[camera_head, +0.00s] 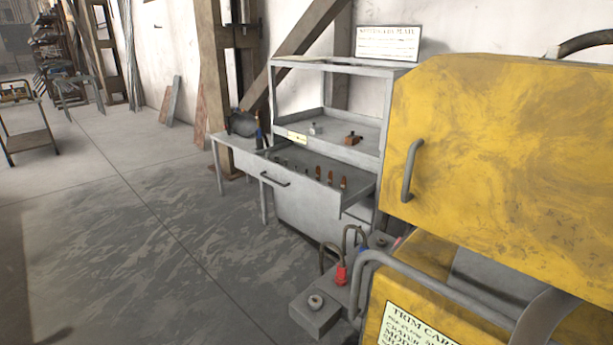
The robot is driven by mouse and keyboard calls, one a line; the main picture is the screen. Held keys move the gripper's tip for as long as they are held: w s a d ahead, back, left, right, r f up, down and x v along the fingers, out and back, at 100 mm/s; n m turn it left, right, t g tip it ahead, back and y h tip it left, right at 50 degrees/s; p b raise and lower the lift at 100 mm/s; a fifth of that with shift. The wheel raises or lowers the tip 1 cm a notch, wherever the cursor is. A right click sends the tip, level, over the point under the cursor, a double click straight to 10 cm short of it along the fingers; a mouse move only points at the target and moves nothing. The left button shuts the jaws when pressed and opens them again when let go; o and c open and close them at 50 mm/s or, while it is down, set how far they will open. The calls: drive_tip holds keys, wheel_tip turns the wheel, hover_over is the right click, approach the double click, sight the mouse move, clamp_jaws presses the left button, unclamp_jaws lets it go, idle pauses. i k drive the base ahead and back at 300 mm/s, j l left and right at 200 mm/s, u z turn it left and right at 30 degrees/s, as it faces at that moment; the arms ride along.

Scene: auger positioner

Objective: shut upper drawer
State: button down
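The upper drawer is a grey metal drawer (300,202) in the grey cabinet near the middle of the view. It is pulled out toward the lower left, and its inside shows. A dark bar handle (275,179) sits on its front panel. Several small upright items (330,177), some with reddish-brown parts, stand inside it. The lower part of the cabinet is partly hidden behind the drawer. My gripper is not in view.
A large yellow machine (500,150) with a bar handle (410,170) fills the right side. Grey rails and a block (316,310) with a red fitting (341,275) stand low in front. A small side table (235,142) adjoins the cabinet. The floor at left is clear.

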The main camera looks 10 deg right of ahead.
sight(298, 179)
drive_tip(key=i+j, duration=0.3)
drive_tip(key=i+j+z, duration=0.15)
drive_tip(key=i+j, duration=0.45)
drive_tip(key=i+j+z, duration=0.1)
drive_tip(key=i+j, duration=0.2)
drive_tip(key=j, duration=0.2)
drive_tip(key=i+j+z, duration=0.1)
drive_tip(key=i+j, duration=0.45)
drive_tip(key=j, duration=0.2)
drive_tip(key=i+j+z, duration=0.1)
drive_tip(key=i+j, duration=0.15)
drive_tip(key=j, duration=0.15)
drive_tip(key=i+j+z, duration=0.1)
drive_tip(key=i+j, duration=0.15)
drive_tip(key=j, duration=0.2)
